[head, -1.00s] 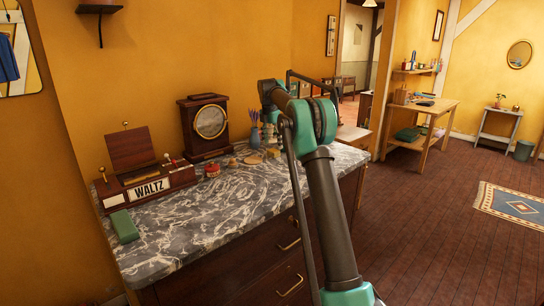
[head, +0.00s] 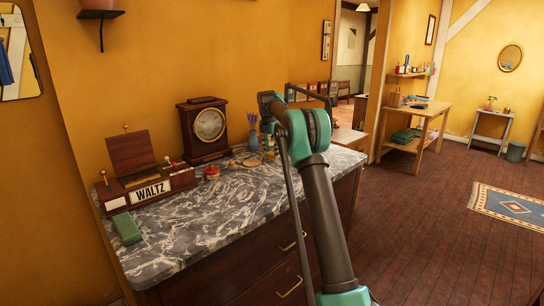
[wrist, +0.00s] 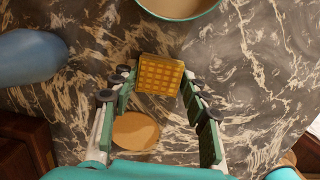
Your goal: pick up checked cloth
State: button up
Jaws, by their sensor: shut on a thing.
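The checked cloth (wrist: 161,75) shows in the wrist view as a small, square, yellow-brown thing with a grid pattern. It is between the fingertips of my gripper (wrist: 157,82), which is shut on it. The marble top lies below; I cannot tell whether the cloth touches it. In the head view my gripper is mostly hidden behind my arm, near the back right of the dresser top, and I cannot make out the cloth clearly there.
A blue vase (wrist: 30,56) stands left of my gripper, and a round bowl (wrist: 180,8) lies ahead. A flat tan disc (wrist: 135,131) lies between the fingers. In the head view, a clock (head: 207,128), a WALTZ box (head: 150,189) and a green block (head: 126,228) stand on the marble dresser (head: 220,225).

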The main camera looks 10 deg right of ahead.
aim_at(272, 153)
notch_tip(272, 153, up, 10)
dwell(0.6)
